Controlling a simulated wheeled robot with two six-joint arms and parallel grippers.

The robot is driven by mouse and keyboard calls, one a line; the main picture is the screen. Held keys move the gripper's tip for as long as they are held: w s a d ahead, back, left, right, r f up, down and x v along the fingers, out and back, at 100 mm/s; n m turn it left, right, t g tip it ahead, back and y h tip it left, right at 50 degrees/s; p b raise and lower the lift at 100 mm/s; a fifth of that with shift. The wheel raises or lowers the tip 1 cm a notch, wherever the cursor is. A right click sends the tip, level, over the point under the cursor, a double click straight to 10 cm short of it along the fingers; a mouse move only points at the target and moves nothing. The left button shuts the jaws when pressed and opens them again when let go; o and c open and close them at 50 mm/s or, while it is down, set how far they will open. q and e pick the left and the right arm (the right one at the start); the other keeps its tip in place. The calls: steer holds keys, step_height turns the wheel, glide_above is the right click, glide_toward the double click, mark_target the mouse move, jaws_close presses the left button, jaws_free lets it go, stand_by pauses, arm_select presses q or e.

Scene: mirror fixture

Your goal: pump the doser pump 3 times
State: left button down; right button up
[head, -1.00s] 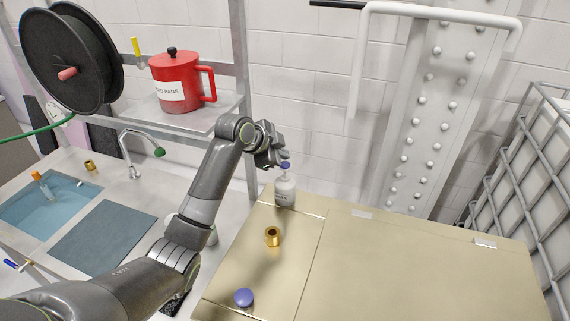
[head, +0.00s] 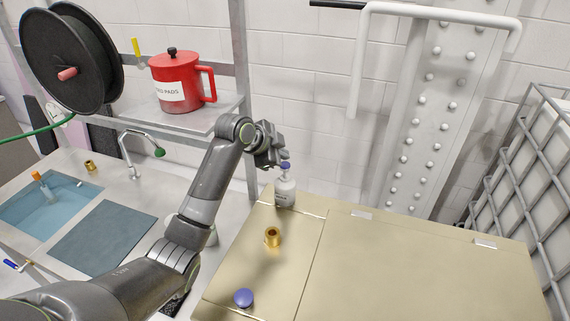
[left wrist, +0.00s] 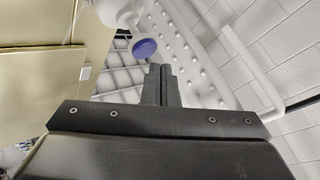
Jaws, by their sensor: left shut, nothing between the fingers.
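The doser pump is a white bottle (head: 285,191) with a blue pump top (head: 285,166). It stands upright at the back left corner of the gold-coloured bench top. My left gripper (head: 280,157) is shut and empty, just above and beside the blue top; I cannot tell from the head view whether they touch. In the left wrist view the shut fingers (left wrist: 161,85) point toward the blue top (left wrist: 144,48), which shows a little beyond and left of the tips, apart from them in the picture. The right gripper is not in view.
On the gold bench top (head: 420,270) are a brass fitting (head: 272,237) and a blue knob (head: 243,298). A sink (head: 50,205) with a faucet (head: 130,155) lies left. A red canister (head: 178,82) stands on a shelf. The bench's right part is clear.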

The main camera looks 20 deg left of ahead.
mark_target(285, 164)
arm_select(q)
steer(key=shift+f, duration=0.1)
stand_by(0.4)
steer(key=shift+f, duration=0.35)
steer(key=shift+s+f+b, duration=0.15)
steer(key=shift+f+b, duration=0.35)
steer(key=shift+f, duration=0.65)
stand_by(1.0)
steer(key=shift+r, duration=0.1)
steer(key=shift+r+p, duration=1.25)
steer(key=shift+r, duration=0.2)
steer(key=r+p, duration=0.3)
steer(key=shift+w, duration=0.2)
steer(key=shift+r+p, duration=0.5)
steer(key=shift+r, duration=0.45)
stand_by(1.1)
